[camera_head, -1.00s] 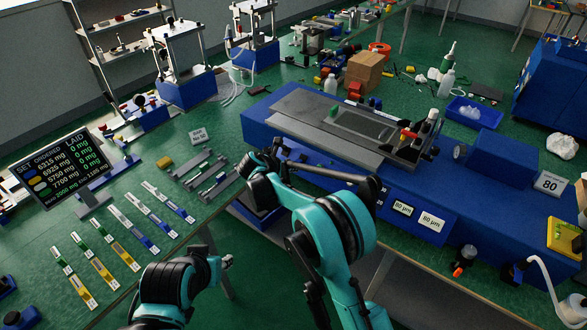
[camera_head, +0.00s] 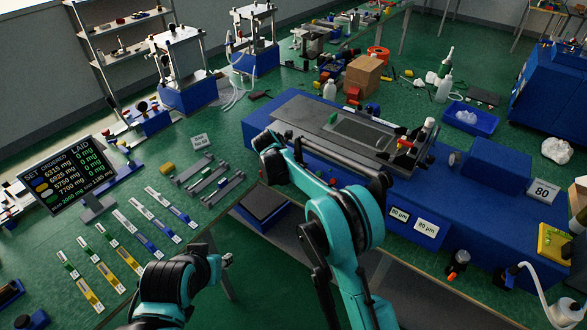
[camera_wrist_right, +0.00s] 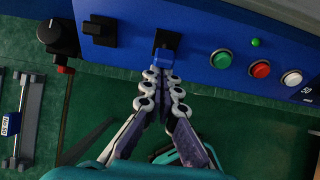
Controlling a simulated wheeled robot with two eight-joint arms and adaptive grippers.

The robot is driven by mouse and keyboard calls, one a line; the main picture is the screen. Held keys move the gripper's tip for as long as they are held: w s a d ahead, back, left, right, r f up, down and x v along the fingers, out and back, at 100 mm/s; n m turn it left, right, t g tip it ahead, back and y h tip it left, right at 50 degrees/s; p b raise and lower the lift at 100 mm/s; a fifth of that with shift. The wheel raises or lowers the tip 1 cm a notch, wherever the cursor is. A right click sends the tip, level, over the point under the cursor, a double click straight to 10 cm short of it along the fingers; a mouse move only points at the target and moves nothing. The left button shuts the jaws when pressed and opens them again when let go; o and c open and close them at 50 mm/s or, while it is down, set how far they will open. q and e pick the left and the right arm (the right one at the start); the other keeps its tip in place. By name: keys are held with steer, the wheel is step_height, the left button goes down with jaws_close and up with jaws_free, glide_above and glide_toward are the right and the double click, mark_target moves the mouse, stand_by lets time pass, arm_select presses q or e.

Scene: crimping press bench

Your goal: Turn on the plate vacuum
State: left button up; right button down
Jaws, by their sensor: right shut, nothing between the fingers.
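In the right wrist view a blue front panel (camera_wrist_right: 195,55) carries a black switch base (camera_wrist_right: 169,38) with a blue tab (camera_wrist_right: 163,58), a second black switch (camera_wrist_right: 99,29), a black knob (camera_wrist_right: 58,36), a green button (camera_wrist_right: 221,59) and a red button (camera_wrist_right: 260,69). My right gripper (camera_wrist_right: 163,75) is shut and empty, with its tips at the lower end of the blue tab; I cannot tell whether they touch. In the head view my right arm hides this gripper and much of the panel of the blue machine (camera_head: 470,205). My left gripper (camera_head: 222,261) is at lower left; its fingers are unclear.
The blue machine has a flat grey plate (camera_head: 372,133) on top. A white button (camera_wrist_right: 291,78) and a small green lamp (camera_wrist_right: 255,42) are right of the tab.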

steer(key=shift+w+d+r+g+y+p, duration=0.15)
steer(key=shift+r+g+y+p, duration=0.2)
steer(key=shift+g+p, duration=0.2)
steer(key=shift+w+d+r+g+y+p, duration=0.1)
steer(key=shift+r+g+y+p, duration=0.15)
steer(key=shift+g+y+p, duration=0.25)
steer(key=shift+r, duration=0.1)
steer(key=shift+r+p, duration=0.35)
steer(key=shift+r, duration=0.3)
steer(key=shift+a, duration=0.1)
